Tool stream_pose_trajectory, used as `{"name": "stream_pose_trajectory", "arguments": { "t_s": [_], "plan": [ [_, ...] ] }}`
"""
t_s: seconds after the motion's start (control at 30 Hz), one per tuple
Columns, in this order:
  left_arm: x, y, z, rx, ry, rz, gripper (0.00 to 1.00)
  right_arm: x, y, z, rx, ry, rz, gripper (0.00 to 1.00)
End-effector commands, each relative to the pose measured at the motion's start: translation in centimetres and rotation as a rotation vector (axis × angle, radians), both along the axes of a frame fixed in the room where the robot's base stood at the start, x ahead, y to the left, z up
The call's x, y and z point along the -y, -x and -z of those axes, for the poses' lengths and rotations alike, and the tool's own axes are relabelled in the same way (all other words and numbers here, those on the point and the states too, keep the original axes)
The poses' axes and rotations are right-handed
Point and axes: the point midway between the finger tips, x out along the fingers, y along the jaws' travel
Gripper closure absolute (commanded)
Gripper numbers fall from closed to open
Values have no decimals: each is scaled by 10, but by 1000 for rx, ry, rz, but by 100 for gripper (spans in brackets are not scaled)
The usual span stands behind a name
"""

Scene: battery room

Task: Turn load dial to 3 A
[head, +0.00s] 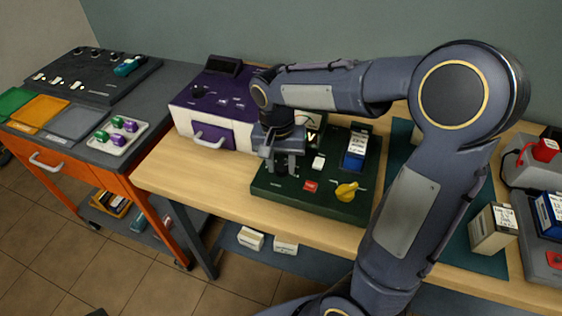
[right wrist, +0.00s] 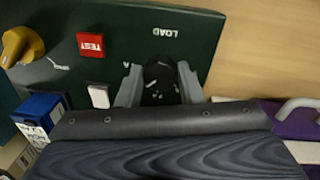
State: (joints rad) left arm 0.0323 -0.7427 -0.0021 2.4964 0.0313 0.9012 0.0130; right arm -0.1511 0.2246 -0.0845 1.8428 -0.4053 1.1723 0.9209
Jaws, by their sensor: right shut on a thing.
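The dark green tester panel (head: 275,190) lies on the wooden bench in the head view. Its black load dial (right wrist: 160,72) shows in the right wrist view, below the printed word LOAD. My right gripper (head: 284,163) comes down from above onto the panel's left part. In the right wrist view its fingers (right wrist: 160,88) are shut on the dial, one on each side. The dial's scale is mostly hidden, and I cannot tell which value it points to. The dial itself is hidden by the gripper in the head view. My left gripper is not in view.
On the panel are a red TEST button (right wrist: 91,44), a yellow knob (head: 346,191), a white button (head: 318,162) and a blue battery (head: 355,150). A purple and white unit (head: 212,105) stands left. A cream battery (head: 493,228) is at right.

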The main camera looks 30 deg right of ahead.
Motion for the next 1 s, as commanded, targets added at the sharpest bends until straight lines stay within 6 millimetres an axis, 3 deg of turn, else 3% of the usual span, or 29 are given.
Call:
{"name": "stream_pose_trajectory", "arguments": {
  "t_s": [0.2, 0.23, 0.37, 0.7, 1.0],
  "plan": [
    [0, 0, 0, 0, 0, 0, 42, 0, 0, 0, 2, 1, -1, 89],
    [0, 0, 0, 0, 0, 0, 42, 0, 0, 0, 2, 1, -1, 63],
    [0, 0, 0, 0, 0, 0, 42, 0, 0, 0, 1, 1, -1, 46],
    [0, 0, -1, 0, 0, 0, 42, 0, -1, -4, 2, 0, -2, 45],
    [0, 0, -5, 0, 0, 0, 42, -3, -3, -51, 6, -1, -2, 45]
  ]
}}
